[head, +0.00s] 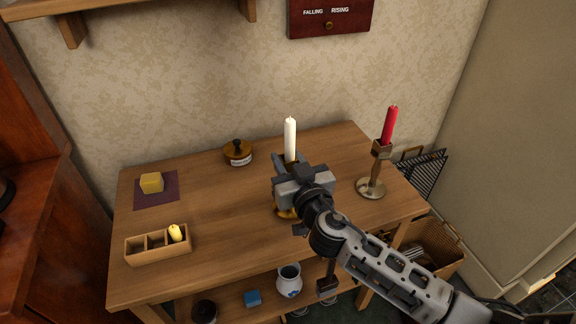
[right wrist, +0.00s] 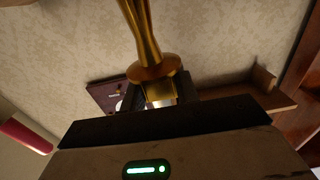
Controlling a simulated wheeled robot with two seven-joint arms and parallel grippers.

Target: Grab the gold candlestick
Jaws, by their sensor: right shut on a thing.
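The gold candlestick (head: 285,212) stands upright on the wooden table with a white candle (head: 290,138) in it. Most of its stem is hidden behind my right gripper (head: 287,168) in the head view. My right gripper is shut on the candlestick near its top, just below the candle. In the right wrist view the gold stem (right wrist: 145,35) runs up from between the fingers (right wrist: 160,97). I cannot tell whether its base touches the table. My left gripper is out of view.
A lidded pot (head: 238,153) is at the back, a yellow block (head: 151,183) on a purple mat (head: 170,192) at left, and a divided wooden box (head: 140,252) in front.

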